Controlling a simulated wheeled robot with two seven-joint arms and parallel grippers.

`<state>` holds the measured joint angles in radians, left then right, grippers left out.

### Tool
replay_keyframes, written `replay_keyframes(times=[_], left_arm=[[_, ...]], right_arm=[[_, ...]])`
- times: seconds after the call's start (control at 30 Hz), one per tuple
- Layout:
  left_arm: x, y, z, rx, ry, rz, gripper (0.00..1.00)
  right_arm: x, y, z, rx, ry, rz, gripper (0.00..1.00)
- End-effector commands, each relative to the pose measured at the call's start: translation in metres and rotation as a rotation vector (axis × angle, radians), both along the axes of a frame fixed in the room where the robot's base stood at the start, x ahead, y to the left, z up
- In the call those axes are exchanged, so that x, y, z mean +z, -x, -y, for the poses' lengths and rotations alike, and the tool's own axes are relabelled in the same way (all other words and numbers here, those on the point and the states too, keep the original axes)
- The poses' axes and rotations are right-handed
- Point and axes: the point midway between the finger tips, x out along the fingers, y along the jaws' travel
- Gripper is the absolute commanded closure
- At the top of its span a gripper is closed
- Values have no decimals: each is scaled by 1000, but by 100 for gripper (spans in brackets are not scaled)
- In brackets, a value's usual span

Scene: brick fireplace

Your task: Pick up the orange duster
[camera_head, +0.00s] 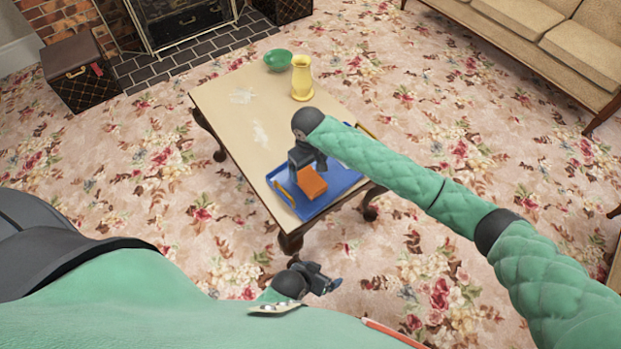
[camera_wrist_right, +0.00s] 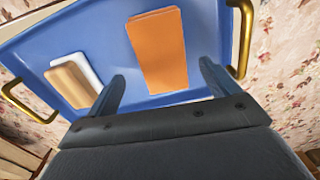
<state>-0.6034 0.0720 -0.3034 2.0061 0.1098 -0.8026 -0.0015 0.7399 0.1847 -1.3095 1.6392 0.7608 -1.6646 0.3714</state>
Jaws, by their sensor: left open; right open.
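The orange duster (camera_head: 312,182) lies in the blue tray (camera_head: 340,185) at the near end of the table. My right gripper (camera_head: 308,163) is above the tray, just beside the duster in the head view. In the right wrist view the duster (camera_wrist_right: 157,50) lies flat in the tray (camera_wrist_right: 95,30), ahead of and between the open fingers of my right gripper (camera_wrist_right: 162,85). The fingers hold nothing. My left gripper (camera_head: 328,284) is low, off the table's near end, open and empty.
A tan-and-white block (camera_wrist_right: 75,77) lies beside the duster in the tray, which has gold handles (camera_wrist_right: 243,35). The low table (camera_head: 225,100) also holds a green bowl (camera_head: 278,60) and a yellow vase (camera_head: 302,77). A sofa (camera_head: 560,45) stands at the right.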

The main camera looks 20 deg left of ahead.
Motion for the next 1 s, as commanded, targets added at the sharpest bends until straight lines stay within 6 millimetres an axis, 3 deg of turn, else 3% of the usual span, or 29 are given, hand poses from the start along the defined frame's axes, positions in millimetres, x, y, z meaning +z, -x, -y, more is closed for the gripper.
replay_keyframes(times=[0.17, 0.47, 0.7, 0.73, 0.97, 1.0], left_arm=[[3, 0, 0, 0, -1, -2, 8], [7, 0, 0, -3, -1, -9, 8], [6, 1, 0, -4, -1, -11, 8], [6, 2, 0, -4, -1, -11, 8], [6, 1, 0, -4, -1, -11, 8], [6, 1, 0, -3, -1, -10, 8]], right_arm=[[-11, 1, 0, -1, 0, 0, 13], [-49, 5, -1, -1, 1, 0, 13], [-53, 5, -1, 0, -1, 1, 13], [-53, 5, -1, 0, -1, 1, 15], [-53, 5, -1, 0, -1, 1, 60], [-53, 5, -1, 0, -1, 1, 61]])
